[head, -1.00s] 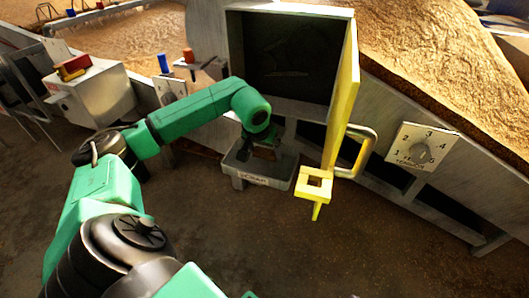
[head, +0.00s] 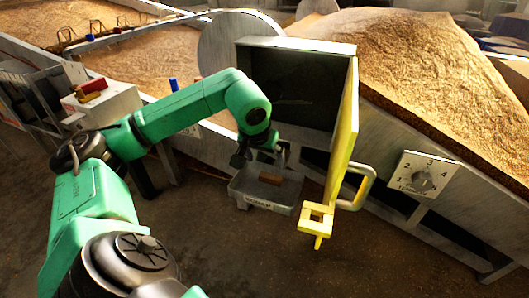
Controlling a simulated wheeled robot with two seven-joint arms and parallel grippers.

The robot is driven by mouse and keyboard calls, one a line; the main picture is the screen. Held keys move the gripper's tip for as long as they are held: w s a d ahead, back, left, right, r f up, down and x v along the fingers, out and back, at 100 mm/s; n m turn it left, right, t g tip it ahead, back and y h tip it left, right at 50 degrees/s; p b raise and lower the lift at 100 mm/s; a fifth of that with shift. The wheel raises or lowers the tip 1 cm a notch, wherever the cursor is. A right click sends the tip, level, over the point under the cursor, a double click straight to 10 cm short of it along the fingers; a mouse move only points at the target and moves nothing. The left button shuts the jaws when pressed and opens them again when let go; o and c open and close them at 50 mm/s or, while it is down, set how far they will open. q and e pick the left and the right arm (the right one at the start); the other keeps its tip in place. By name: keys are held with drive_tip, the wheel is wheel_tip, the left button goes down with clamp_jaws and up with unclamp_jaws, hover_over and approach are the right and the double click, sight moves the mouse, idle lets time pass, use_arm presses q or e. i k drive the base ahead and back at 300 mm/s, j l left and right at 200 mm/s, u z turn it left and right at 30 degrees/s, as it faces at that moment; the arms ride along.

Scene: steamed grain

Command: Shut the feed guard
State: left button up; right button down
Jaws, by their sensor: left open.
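The feed guard (head: 343,135) is a yellow door, hinged at the right side of a grey metal box (head: 297,45). It stands swung open toward me, and the box's dark inside shows. My left gripper (head: 262,160) is in front of the box's lower left, above a grey tray, open and apart from the guard. My right gripper is not in view.
A tension dial (head: 421,177) is on the panel at right. Grain (head: 430,60) is heaped behind. A box with red and yellow parts (head: 104,98) stands at left. The floor in front is clear.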

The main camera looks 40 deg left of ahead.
sight(346, 132)
drive_tip(key=k, duration=1)
